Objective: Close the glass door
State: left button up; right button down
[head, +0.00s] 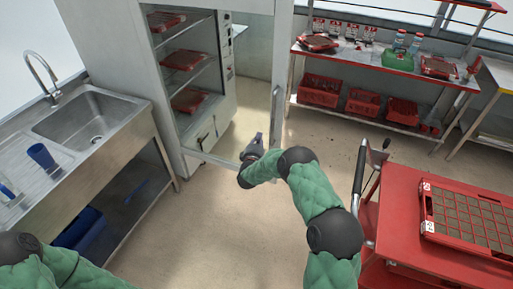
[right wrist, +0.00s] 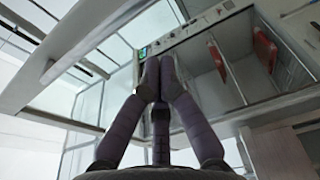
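The glass door (head: 277,62) of the tall white cabinet (head: 224,100) stands open, swung out from the cabinet front. It has a pale frame, clear glass and a vertical handle (head: 275,115) near its right edge. Red trays (head: 187,60) on the cabinet shelves show in the head view. My right gripper (head: 257,140) is near the lower right part of the door, below the handle; I cannot tell whether it touches the door. In the right wrist view its fingers (right wrist: 158,75) are together with nothing seen between them. My left gripper is out of view.
A sink counter (head: 110,145) stands on the left. A red cart (head: 390,240) with a seed tray (head: 470,215) is close on the right. A shelf rack (head: 385,65) with red crates stands behind. The floor (head: 230,225) in front of the cabinet is clear.

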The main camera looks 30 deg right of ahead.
jog(key=shift+w+d+b, duration=0.15)
jog(key=shift+d, duration=0.85)
jog(key=shift+w+d+b, duration=0.1)
jog(key=shift+d+b, duration=0.05)
jog(key=shift+d, duration=0.8)
jog(key=shift+d, duration=0.15)
